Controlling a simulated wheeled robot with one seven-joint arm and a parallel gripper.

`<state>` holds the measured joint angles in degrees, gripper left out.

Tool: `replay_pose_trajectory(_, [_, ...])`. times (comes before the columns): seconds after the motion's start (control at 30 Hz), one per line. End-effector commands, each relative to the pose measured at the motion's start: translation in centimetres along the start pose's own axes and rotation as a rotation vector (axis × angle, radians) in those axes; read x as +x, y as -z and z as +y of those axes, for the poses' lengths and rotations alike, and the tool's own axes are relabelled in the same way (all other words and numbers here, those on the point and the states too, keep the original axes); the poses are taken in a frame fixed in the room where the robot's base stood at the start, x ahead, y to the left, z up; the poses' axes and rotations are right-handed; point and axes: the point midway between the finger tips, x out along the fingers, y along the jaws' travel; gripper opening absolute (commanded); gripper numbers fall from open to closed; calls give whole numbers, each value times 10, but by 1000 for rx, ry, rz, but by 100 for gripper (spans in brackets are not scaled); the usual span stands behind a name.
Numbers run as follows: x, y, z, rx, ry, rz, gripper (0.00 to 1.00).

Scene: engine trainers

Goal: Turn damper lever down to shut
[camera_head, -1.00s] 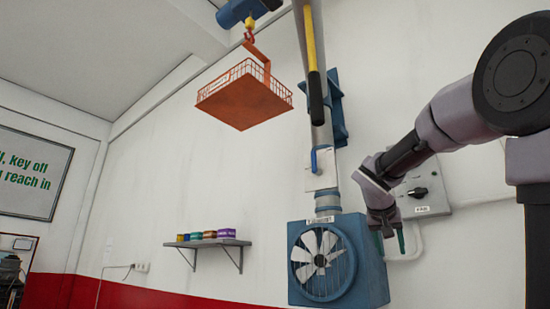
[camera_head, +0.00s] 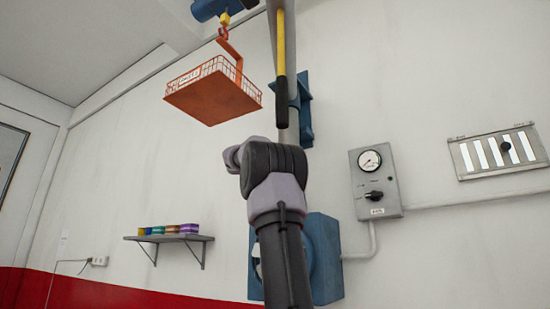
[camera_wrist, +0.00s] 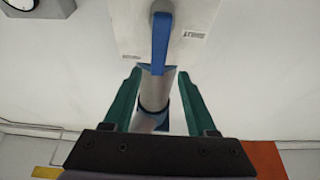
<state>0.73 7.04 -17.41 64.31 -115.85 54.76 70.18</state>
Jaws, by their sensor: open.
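The blue damper lever (camera_wrist: 160,45) shows in the wrist view on a pale plate (camera_wrist: 200,20) fixed to the round metal duct (camera_wrist: 155,93). Its round pivot is at the top of that picture, and its handle runs from there toward my gripper (camera_wrist: 159,73). My gripper's green fingers are open, one on each side of the line of the lever. The handle's end lies near the gap between the fingertips; I cannot tell its depth, and no contact shows. In the head view my arm hides the lever and the gripper.
A blue fan housing (camera_head: 325,260) is partly behind my arm. A grey gauge box (camera_head: 375,185) and a slotted vent panel (camera_head: 498,152) are to the right. An orange basket (camera_head: 213,93) hangs upper left, beside a yellow-and-black bar (camera_head: 281,80). A shelf (camera_head: 168,238) is lower left.

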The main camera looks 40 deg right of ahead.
Motion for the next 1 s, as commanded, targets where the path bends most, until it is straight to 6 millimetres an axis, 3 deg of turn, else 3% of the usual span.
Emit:
replay_pose_trajectory(0.1, [26,-1,1,-3,-5,1,57])
replay_pose_trajectory(0.3, [52,0,0,-1,-2,0,57])
replay_pose_trajectory(0.77, [64,0,0,0,1,-1,57])
replay_pose_trajectory(0.9, [63,0,0,0,1,-1,8])
replay_pose_trajectory(0.93, [63,0,0,0,1,-1,0])
replay_pose_trajectory(1.0, [63,0,0,0,1,-1,0])
